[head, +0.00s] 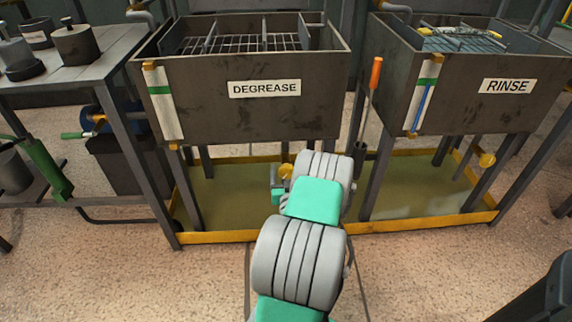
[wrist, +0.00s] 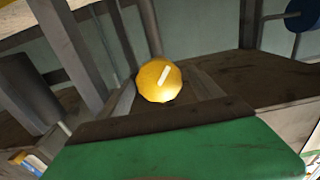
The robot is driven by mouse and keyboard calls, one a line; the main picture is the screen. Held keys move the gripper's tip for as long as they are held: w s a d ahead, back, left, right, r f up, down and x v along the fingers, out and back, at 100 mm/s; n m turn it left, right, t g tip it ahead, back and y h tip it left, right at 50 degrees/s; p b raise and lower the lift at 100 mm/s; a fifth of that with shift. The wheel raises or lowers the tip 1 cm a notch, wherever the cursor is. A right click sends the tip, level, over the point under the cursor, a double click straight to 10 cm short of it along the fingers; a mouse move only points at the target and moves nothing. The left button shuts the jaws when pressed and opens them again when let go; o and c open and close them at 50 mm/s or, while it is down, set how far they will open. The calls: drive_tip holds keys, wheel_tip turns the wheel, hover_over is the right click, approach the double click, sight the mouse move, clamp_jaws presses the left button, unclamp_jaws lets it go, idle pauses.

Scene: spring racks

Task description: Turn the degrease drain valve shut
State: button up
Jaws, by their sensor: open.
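The degrease tank (head: 180,100) is a dark metal box with a DEGREASE label on its front. Its drain valve has a round yellow knob (head: 286,171), seen low beneath the tank and partly hidden by my arm. In the wrist view the knob (wrist: 160,80) faces me, with a short white mark tilted up to the right. My gripper (head: 278,188) is beside the knob in the head view, mostly hidden by my wrist.
A similar yellow knob (head: 487,160) hangs under the rinse tank (head: 470,65) at right. A yellow-edged tray (head: 215,238) with greenish liquid lies under both tanks. An orange-handled tool (head: 375,75) stands between them.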

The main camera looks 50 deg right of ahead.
sight(286, 165)
drive_tip(key=shift+p+x, duration=0.3)
drive_tip(key=shift+x, duration=1.3)
drive_tip(key=shift+c, duration=0.4)
drive_tip(key=c, duration=1.2)
